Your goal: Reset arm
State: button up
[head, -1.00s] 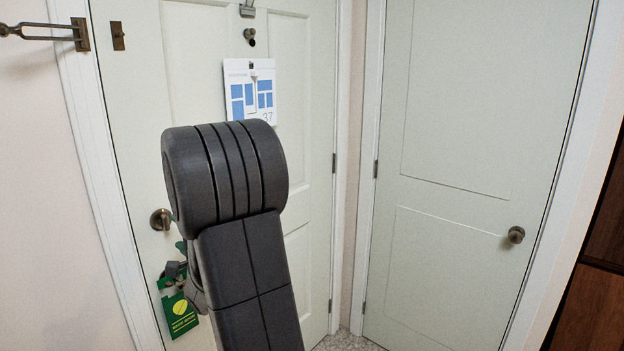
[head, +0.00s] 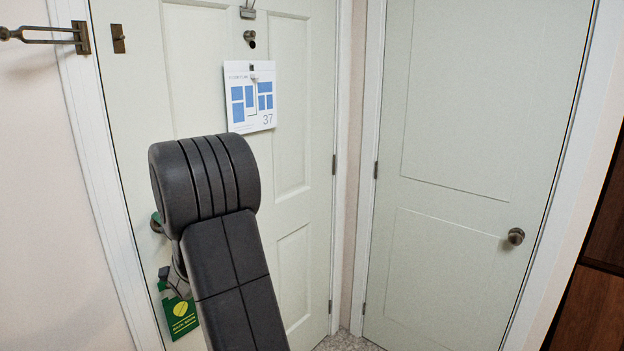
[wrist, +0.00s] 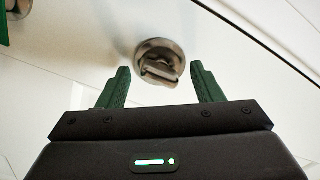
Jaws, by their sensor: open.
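In the wrist view my gripper (wrist: 160,88) is open, its two green fingers spread apart with nothing between them that I can see held. Beyond the fingertips is a round metal fitting with a small turn piece (wrist: 160,62) on a pale door; I cannot tell how far off it is. In the head view my dark arm stands in front of the left door (head: 290,110) and hides most of the gripper. A bit of green shows at the arm's left edge, over the door knob (head: 156,222).
A green hanger tag (head: 180,314) hangs low on the left door. A floor-plan sheet (head: 250,97) hangs higher up. A swing-bar latch (head: 45,34) sticks out at the upper left. A second closed door (head: 470,150) with a knob (head: 515,236) stands at the right, beside brown wood (head: 600,305).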

jog(key=shift+n+p, duration=3.65)
jog(key=shift+n, duration=2.15)
